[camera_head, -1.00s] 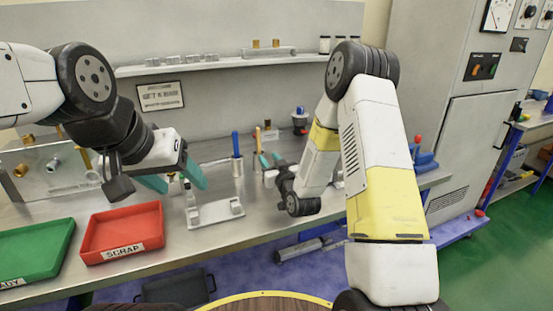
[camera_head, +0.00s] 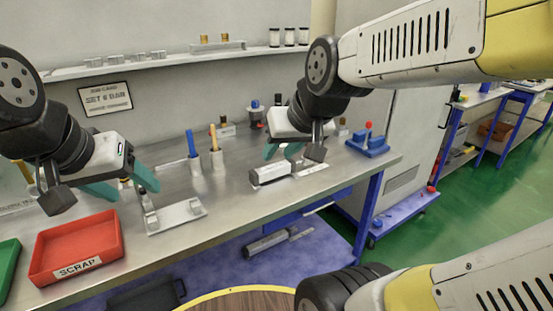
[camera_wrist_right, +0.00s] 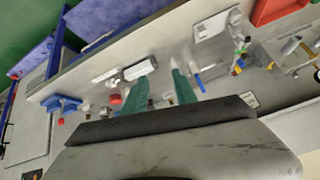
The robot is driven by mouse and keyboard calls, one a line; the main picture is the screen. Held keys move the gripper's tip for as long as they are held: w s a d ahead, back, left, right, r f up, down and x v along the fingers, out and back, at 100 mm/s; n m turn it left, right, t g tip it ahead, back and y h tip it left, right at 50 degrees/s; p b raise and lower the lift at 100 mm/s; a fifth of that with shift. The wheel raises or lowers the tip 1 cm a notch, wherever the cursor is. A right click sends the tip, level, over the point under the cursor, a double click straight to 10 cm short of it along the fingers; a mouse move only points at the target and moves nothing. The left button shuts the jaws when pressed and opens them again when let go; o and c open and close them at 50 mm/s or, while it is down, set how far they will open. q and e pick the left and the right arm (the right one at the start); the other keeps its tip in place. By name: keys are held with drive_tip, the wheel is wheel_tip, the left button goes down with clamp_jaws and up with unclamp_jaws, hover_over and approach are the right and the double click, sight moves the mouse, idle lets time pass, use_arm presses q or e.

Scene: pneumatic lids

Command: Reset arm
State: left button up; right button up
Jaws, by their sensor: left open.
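My left gripper (camera_head: 124,190) hangs over the bench at the left, above and between the red tray and the light fixture plate. Its teal fingers are apart and nothing shows between them. My right gripper (camera_head: 282,153) points down over the back middle of the bench, just behind a grey-white cylinder block (camera_head: 270,173). Its teal fingers (camera_wrist_right: 161,85) are apart and empty in the right wrist view, where the bench lies beyond them. The right arm comes in from the upper right.
The red SCRAP tray (camera_head: 50,252) and a green tray (camera_head: 8,266) are at the front left. The fixture plate (camera_head: 176,216) lies on the bench (camera_head: 225,215). Two pen cups (camera_head: 196,167) stand behind. A blue stand (camera_head: 366,146) with a red knob is at the right end.

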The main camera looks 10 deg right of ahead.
drive_tip(key=s+g, duration=0.1)
drive_tip(key=s, duration=0.5)
drive_tip(key=shift+s, duration=0.15)
drive_tip(key=shift+d, duration=0.1)
idle(0.7)
